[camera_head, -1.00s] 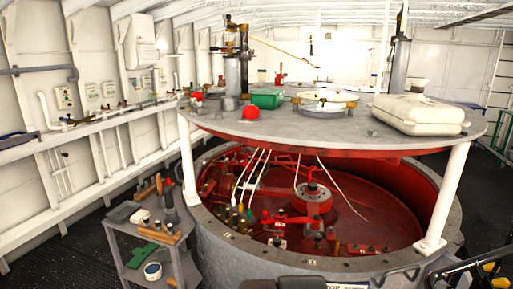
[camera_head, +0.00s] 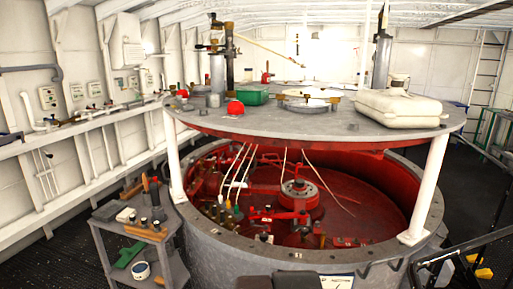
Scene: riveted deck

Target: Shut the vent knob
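I cannot tell which part is the vent knob. A red round knob-like piece (camera_head: 235,108) stands on the near left of the grey round top, and a smaller red one (camera_head: 183,93) is near its left edge. Red valve fittings (camera_head: 290,218) lie low inside the round red-lined tank (camera_head: 345,190) under the top. Whether any of them is open or shut is too small to tell. My gripper is not in view.
The grey round top (camera_head: 350,126) rests on white posts (camera_head: 426,190) above the tank. A tool cart (camera_head: 108,228) stands at its left. A dark railing (camera_head: 450,258) is at lower right. Pipes and boxes line the left wall. Dark floor shows at lower left.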

